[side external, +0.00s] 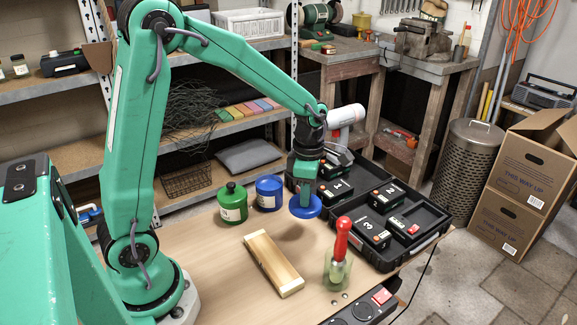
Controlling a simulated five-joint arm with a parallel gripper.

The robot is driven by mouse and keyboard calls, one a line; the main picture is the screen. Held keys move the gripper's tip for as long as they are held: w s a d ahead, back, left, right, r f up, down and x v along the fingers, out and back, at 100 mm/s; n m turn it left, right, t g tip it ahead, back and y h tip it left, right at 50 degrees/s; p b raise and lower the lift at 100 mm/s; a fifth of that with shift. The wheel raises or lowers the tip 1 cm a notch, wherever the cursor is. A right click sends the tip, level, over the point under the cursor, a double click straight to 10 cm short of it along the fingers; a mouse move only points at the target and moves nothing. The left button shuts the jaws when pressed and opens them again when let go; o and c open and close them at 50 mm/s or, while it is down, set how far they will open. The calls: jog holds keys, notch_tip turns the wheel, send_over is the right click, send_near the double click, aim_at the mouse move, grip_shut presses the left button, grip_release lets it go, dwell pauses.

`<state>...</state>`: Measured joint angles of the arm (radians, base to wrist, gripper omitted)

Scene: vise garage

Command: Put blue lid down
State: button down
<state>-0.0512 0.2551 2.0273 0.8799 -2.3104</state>
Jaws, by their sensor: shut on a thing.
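The blue lid (304,208) is a flat blue disc held level by my gripper (303,197), which is shut on it. The lid is in the air above the table, with a soft shadow on the wood below it. The fingertips are small and partly merge with the lid in this view. A blue jar (269,194) with a pale label stands on the table to the left of the lid. Its top looks blue, and I cannot tell whether it is open.
A wooden tray (272,263) lies in front. A black case (436,215) with numbered boxes lies behind. Bare table (220,275) shows front left.

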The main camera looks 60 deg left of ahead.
aim_at(304, 233)
jog(key=shift+f, duration=4.95)
jog(key=shift+f, duration=0.1)
jog(key=c, duration=1.3)
grip_release()
jog(key=shift+o, duration=0.2)
notch_tip(304, 233, up, 12)
jog(key=shift+w+a+r, duration=0.1)
jog(key=shift+a, duration=0.05)
jog(key=shift+r, duration=0.1)
